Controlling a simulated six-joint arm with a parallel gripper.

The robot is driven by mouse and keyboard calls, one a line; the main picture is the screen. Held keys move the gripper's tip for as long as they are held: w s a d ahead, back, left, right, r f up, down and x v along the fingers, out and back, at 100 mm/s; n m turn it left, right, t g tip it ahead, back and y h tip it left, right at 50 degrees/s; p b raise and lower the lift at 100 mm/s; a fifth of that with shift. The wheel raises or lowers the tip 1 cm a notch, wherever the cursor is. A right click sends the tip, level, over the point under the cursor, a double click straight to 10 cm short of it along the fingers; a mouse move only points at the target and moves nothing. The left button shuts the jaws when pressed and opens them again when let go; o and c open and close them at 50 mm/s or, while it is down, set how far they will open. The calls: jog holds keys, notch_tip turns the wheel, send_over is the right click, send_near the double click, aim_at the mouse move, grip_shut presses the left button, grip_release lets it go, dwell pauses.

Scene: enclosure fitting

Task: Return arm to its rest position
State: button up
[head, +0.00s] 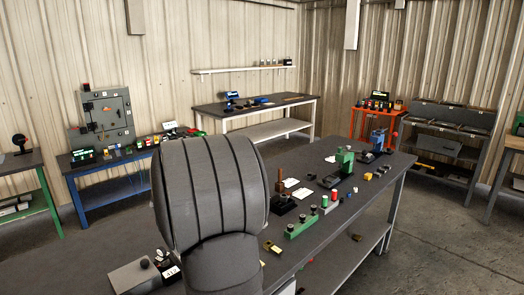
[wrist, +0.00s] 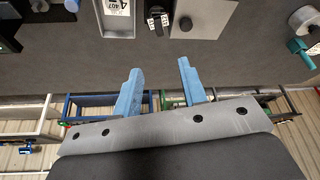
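My gripper (wrist: 160,88) shows in the wrist view as two blue fingers spread apart with nothing between them. It is open and empty, above the bare edge of the grey bench top. In the head view my large grey arm link fills the middle and hides part of the long grey bench (head: 330,163); the gripper itself does not show there.
On the bench stand a green block fixture (head: 344,160), a green strip with knobs (head: 301,227), a dark base with a brown post (head: 284,203) and several small parts. A grey plate (wrist: 203,17) lies at the top of the wrist view. A blue-legged bench (head: 118,184) stands behind.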

jog(key=x, duration=1.6)
jog(key=shift+f, duration=0.3)
jog(key=shift+r+m, duration=0.15)
jog(key=shift+m, duration=0.45)
jog(key=shift+n, duration=0.3)
